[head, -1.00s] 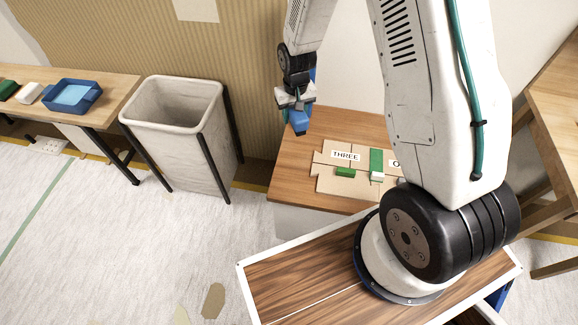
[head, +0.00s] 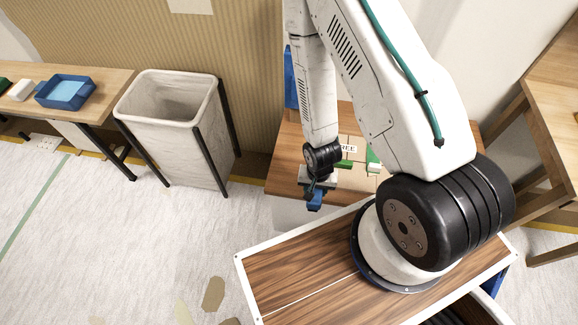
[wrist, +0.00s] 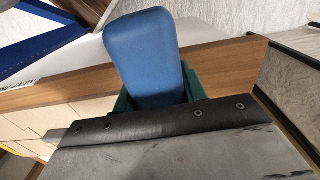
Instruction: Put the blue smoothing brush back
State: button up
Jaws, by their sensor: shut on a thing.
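My gripper (head: 318,190) is shut on the blue smoothing brush (head: 314,204). In the head view it holds the brush in the air by the near left edge of the wooden table. In the wrist view the blue brush (wrist: 146,55) stands out beyond the dark jaw, with a dark green part behind it. On the table (head: 285,160) lies a cardboard board with a label (head: 348,149) reading partly "REE". A green block (head: 343,164) and a green and white piece (head: 373,162) lie on it. My arm hides much of the board.
A pale bin (head: 172,140) with black legs stands left of the table. A side table (head: 105,83) at far left holds a blue tray (head: 66,92) and a white block (head: 22,90). A wooden table (head: 545,125) stands at right.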

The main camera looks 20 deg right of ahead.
send_over(289, 166)
jog(key=s, duration=0.1)
jog(key=shift+s+f, duration=0.1)
jog(key=shift+f, duration=0.6)
jog(key=shift+w, duration=0.65)
jog(key=shift+s+f, duration=0.1)
jog(key=shift+f, duration=1.5)
jog(key=o, duration=1)
jog(key=shift+f, duration=0.15)
